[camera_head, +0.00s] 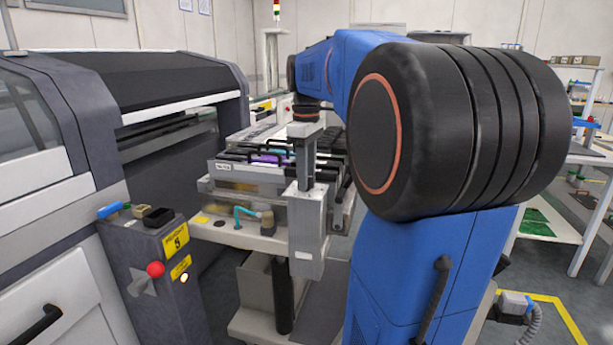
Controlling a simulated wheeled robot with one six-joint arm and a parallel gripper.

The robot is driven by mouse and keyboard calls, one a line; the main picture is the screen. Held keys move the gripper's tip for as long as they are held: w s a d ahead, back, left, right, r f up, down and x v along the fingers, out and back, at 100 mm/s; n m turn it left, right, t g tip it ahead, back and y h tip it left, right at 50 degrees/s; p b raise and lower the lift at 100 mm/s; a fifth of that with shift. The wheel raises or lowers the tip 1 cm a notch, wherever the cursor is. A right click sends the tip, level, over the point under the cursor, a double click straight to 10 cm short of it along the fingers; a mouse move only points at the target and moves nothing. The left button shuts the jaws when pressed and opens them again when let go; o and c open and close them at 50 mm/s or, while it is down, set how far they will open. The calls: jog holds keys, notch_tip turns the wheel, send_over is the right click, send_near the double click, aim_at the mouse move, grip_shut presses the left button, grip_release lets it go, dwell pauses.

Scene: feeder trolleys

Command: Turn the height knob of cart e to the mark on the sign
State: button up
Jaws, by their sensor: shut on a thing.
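My gripper (308,184) reaches straight down from the blue arm, at the front of a feeder cart (272,243). Its fingers meet the top of an upright grey box (308,238) at the cart's front, where they are shut on what seems to be the height knob. The knob itself is hidden by the fingers, so its setting cannot be read. A small pale label is on the box, too small to read. Yellow signs (175,241) are on the grey post at left; I cannot tell which sign carries the mark.
A red ball knob (155,269) sticks out from the post beside the large machine (160,85). Shelving (590,160) stands at right. My arm blocks the middle right.

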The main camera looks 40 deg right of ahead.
jog(key=m, duration=0.5)
jog(key=shift+f+m, duration=0.15)
jog(key=shift+m, duration=0.15)
jog(key=m, duration=1.1)
jog(key=shift+m, duration=0.4)
jog(key=m, duration=0.6)
jog(key=o, duration=1.1)
jog(key=shift+c, duration=0.2)
